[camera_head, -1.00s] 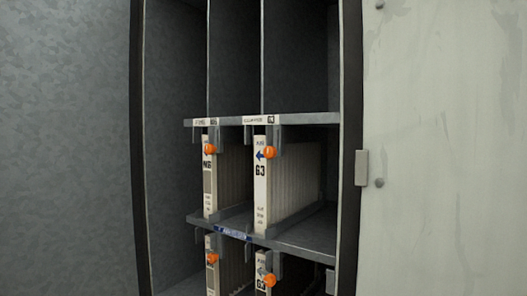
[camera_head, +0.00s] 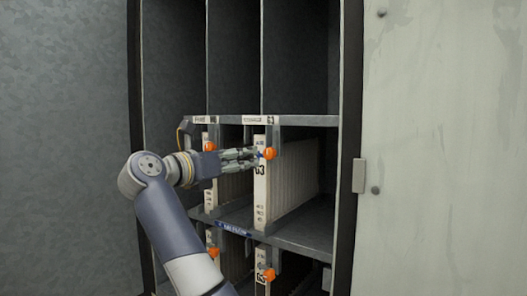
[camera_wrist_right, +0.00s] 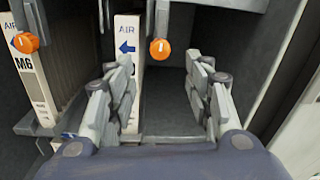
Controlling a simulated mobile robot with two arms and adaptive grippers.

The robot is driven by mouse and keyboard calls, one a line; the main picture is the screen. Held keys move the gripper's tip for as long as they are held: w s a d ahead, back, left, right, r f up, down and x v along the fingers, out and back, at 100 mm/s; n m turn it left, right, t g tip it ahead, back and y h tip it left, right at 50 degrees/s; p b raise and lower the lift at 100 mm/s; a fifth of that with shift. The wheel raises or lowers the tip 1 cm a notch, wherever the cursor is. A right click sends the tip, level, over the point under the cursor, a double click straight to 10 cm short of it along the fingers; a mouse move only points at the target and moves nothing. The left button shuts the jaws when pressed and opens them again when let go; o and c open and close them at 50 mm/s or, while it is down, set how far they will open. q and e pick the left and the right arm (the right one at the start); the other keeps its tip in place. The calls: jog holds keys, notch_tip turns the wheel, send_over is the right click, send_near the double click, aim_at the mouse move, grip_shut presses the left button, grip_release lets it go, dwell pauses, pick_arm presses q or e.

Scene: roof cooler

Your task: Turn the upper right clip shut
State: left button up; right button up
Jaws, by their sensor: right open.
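The upper right clip is an orange knob (camera_head: 269,153) on a grey bracket under the shelf edge, in front of the white filter marked G3 (camera_head: 260,195). In the right wrist view the knob (camera_wrist_right: 159,49) shows ahead, between and a little beyond my fingertips. My right gripper (camera_head: 254,155) is open, its fingers pointing at the clip from the left. In the right wrist view its fingers (camera_wrist_right: 163,72) are apart with nothing between them. Whether a finger touches the knob cannot be told. The right gripper partly hides the G3 filter's upper front. My left gripper is not in view.
The upper left clip (camera_head: 210,146) stands close behind my right wrist, by the filter marked M6 (camera_wrist_right: 38,85). Two lower clips (camera_head: 269,274) (camera_head: 213,252) sit beneath the middle shelf (camera_head: 305,236). The cabinet's right side wall and a light panel (camera_head: 450,150) are at right.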

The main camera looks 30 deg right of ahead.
aim_at(267, 154)
jog(key=p+x, duration=0.4)
jog(key=x, duration=0.5)
jog(key=shift+d+p, duration=0.1)
jog(key=shift+p, duration=0.2)
jog(key=shift+w+d+f, duration=0.15)
jog(key=shift+w+d, duration=0.1)
jog(key=shift+d, duration=0.15)
jog(key=c, duration=1.1)
